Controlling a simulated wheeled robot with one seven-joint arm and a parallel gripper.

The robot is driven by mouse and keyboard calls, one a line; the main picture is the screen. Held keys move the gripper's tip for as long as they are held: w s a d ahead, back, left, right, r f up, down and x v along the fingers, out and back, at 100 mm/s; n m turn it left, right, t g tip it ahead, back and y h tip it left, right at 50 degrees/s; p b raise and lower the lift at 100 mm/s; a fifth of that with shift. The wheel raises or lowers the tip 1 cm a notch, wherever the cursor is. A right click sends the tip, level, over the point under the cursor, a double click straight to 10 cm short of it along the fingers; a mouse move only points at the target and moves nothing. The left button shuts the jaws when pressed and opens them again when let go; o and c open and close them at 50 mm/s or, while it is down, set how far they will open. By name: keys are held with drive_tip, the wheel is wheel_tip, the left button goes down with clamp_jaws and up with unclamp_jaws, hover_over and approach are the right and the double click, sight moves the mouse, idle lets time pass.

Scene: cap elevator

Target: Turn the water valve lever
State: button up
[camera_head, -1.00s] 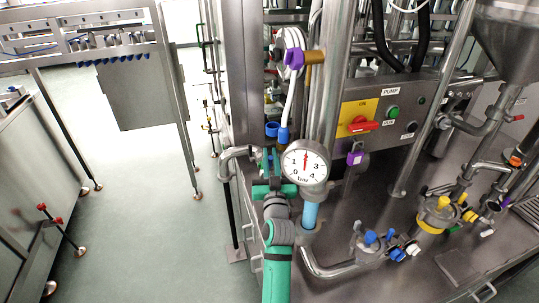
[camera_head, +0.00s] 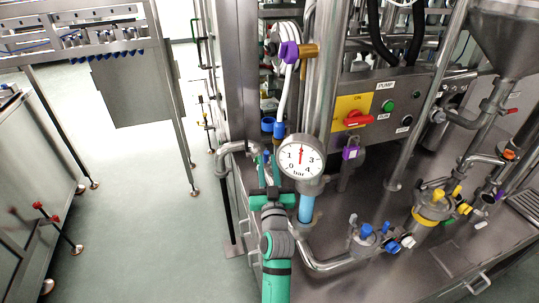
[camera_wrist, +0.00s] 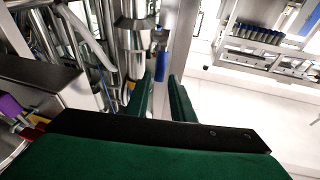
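A blue lever handle (camera_wrist: 160,42) hangs by a steel pipe fitting in the wrist view, just past my fingertips and roughly in line with the gap between them. I cannot tell whether it is the water valve lever. My gripper (camera_wrist: 166,82) has its two green fingers apart, with nothing seen between them. In the head view my gripper (camera_head: 268,165) points away from me, beside the bent steel pipe and left of the pressure gauge. The lever cannot be made out clearly in the head view, where the gripper and gauge crowd that spot.
The round pressure gauge (camera_head: 300,157) stands close right of my gripper, above a blue pipe section (camera_head: 306,208). A bent steel pipe (camera_head: 232,150) is close on the left. The control box (camera_head: 380,118) with a red switch is behind right. Open floor (camera_head: 150,215) lies left.

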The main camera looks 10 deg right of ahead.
drive_tip(key=v, duration=0.6)
drive_tip(key=shift+s, duration=0.15)
